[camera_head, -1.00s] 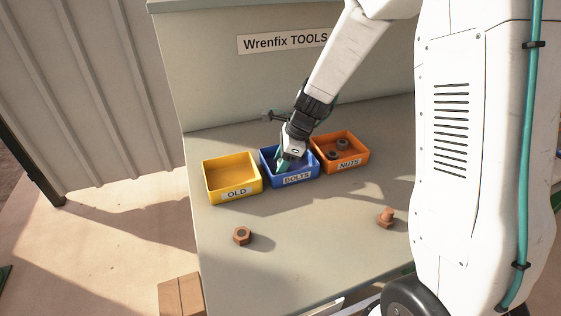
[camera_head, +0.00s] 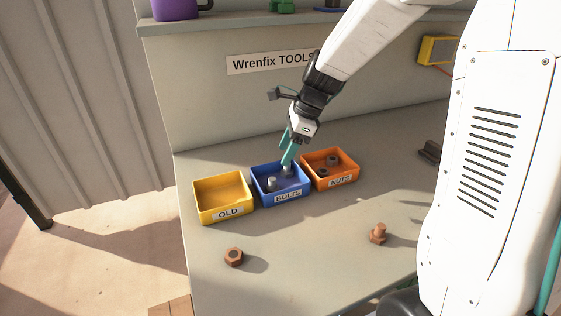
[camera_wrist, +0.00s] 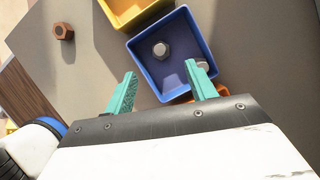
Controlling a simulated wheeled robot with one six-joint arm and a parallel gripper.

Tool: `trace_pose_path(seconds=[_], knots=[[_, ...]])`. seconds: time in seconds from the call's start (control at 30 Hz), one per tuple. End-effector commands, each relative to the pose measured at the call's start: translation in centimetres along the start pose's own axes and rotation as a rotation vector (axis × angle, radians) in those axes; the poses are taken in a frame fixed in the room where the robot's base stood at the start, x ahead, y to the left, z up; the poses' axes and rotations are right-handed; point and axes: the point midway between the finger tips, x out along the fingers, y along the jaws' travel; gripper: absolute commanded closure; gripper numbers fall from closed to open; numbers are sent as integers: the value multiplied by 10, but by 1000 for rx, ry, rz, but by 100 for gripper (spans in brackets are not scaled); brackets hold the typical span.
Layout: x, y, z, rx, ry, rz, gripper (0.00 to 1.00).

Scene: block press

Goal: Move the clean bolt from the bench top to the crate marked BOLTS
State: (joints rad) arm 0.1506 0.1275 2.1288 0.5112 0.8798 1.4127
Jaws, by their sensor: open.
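The blue crate marked BOLTS (camera_head: 288,196) stands between two other crates on the bench top. Two clean grey bolts are in it: one bolt (camera_head: 272,184) toward the front left and another bolt (camera_head: 288,171) near the back, below my fingers. My gripper (camera_head: 289,150) is open above the back part of this crate. In the wrist view, the bolt (camera_wrist: 160,49) lies clear in the blue crate (camera_wrist: 178,28), and the other bolt (camera_wrist: 203,66) is partly hidden by the right finger. No bolt shows between my fingers. No clean bolt shows on the open bench top.
The yellow OLD crate (camera_head: 222,199) is empty, on the left. The orange NUTS crate (camera_head: 333,179) holds nuts, on the right. A rusty nut (camera_head: 233,257) and a rusty bolt (camera_head: 378,234) are on the bench front. A dark object (camera_head: 430,151) lies at the right.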

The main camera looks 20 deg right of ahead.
Motion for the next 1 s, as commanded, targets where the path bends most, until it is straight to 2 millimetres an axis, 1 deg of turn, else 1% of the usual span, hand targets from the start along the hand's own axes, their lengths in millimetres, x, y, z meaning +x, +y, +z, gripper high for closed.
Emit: trace_pose_path(seconds=[0.07,0.23,0.27,0.37,0.47,0.53,0.6,0.67,0.7,0.77,0.8,0.9,1.0], knots=[[-6,0,0,1,0,0,44],[-11,3,1,-20,3,-1,44],[-13,6,1,-39,5,-1,44],[-27,25,6,-166,22,1,44],[-48,57,9,-383,54,8,44],[-63,84,9,-564,83,17,44],[-75,111,6,-741,114,32,44],[-85,134,3,-891,142,48,44],[-91,149,0,-991,161,59,44],[-99,171,-7,-1137,190,81,44],[-103,185,-11,-1234,209,96,44],[-111,218,-24,-1459,256,142,44],[-116,243,-37,-1645,296,189,44]])
